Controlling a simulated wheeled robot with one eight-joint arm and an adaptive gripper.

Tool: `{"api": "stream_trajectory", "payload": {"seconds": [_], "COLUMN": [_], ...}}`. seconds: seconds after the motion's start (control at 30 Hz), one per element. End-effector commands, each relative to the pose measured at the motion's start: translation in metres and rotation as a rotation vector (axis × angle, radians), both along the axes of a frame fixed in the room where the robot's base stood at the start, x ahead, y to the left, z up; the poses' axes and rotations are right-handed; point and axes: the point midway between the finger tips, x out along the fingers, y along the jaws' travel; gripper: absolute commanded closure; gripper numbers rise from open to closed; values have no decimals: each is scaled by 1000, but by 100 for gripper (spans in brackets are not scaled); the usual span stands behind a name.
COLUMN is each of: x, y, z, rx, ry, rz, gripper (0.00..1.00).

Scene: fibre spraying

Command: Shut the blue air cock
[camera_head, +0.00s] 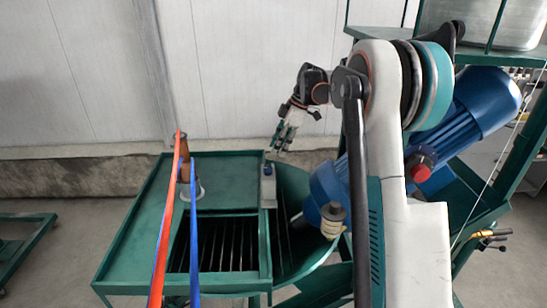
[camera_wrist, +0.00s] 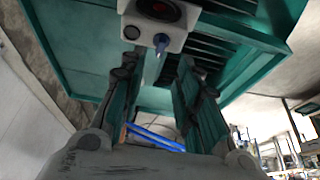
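A small blue part (camera_wrist: 161,43), which looks like the blue air cock, sticks out of a pale box (camera_wrist: 152,30) with a dark red round face. In the head view the pale box (camera_head: 268,188) sits on the right edge of the green table, with a small bluish spot on top. My gripper (camera_head: 281,141) hangs just above and behind this box. In the wrist view my gripper (camera_wrist: 159,66) is open, with its two fingers on either side of the blue part and apparently nothing between them. Whether the fingers touch it, I cannot tell.
The green table (camera_head: 132,228) has a dark slatted opening. A red hose (camera_head: 166,225) and a blue hose (camera_head: 194,230) run up in front. A blue motor (camera_head: 326,190) and curved green trough stand right of the box. A brass valve (camera_head: 490,236) is farther right. The wall is behind.

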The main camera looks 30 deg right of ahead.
Motion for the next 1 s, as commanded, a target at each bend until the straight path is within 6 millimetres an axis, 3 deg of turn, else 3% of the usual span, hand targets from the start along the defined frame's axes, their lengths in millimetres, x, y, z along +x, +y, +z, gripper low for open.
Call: {"api": "stream_trajectory", "payload": {"seconds": [0.1,0.3,0.83,1.0], "x": [-3,-5,-5,-13], "y": [-6,-12,-12,5], "z": [17,31,32,40], "rx": [0,0,0,-12], "ry": [0,0,0,7], "rz": [-1,-1,-1,-35], "gripper": [70,70,70,70]}}
